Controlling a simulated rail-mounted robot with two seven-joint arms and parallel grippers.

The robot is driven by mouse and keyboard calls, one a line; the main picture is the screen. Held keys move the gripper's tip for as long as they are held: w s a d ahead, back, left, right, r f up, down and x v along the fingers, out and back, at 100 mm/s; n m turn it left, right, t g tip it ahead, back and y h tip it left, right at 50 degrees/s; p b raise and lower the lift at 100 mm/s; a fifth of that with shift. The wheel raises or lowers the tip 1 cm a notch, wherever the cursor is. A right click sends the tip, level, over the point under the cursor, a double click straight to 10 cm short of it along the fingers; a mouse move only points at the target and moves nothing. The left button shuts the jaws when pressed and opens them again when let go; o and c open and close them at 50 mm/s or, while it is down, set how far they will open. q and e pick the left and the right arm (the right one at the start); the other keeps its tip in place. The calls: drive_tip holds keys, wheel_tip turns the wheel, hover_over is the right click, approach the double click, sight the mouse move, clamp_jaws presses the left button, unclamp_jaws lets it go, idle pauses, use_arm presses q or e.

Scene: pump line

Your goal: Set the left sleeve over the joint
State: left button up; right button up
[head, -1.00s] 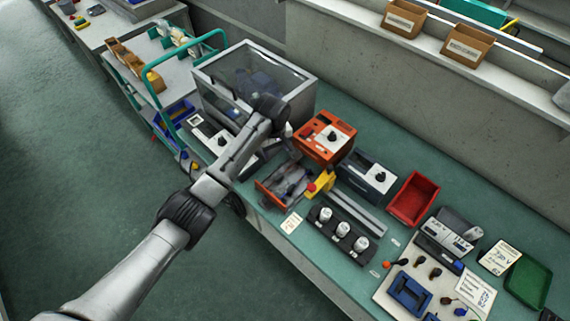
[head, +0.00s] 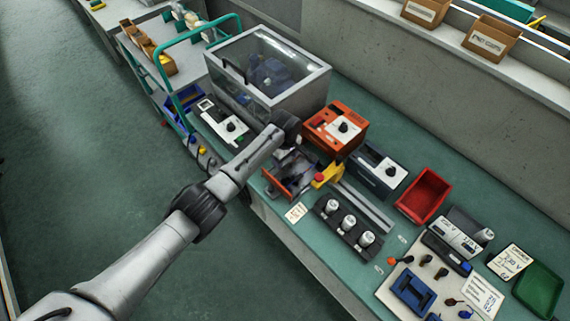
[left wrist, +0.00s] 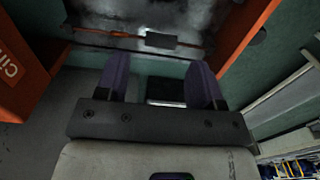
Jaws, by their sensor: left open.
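Several pale capped cylinders stand upright in a dark rack (head: 345,232) near the bench's front edge; the leftmost (head: 333,206), possibly the left sleeve, is in its place. My left gripper (head: 290,160) hangs over an orange-edged metallic fixture (head: 272,184), left of the rack. In the left wrist view the gripper (left wrist: 160,80) is open, with its two dark fingers apart. A dark block with a pale edge (left wrist: 166,91) shows between them; I cannot tell whether it touches them. The joint cannot be made out clearly. My right gripper is out of view.
An orange box (head: 345,118) stands behind the fixture, with a yellow part with a red knob (head: 322,179) beside it. A clear-lidded cabinet (head: 318,84) is to the left. A grey box (head: 376,172), a red bin (head: 424,194) and a tool board lie right.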

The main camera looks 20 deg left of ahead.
sight(286, 166)
use_arm(q)
drive_tip(key=shift+f+b, duration=0.45)
drive_tip(key=shift+f, duration=1.4)
drive_tip(key=shift+c, duration=0.2)
clamp_jaws()
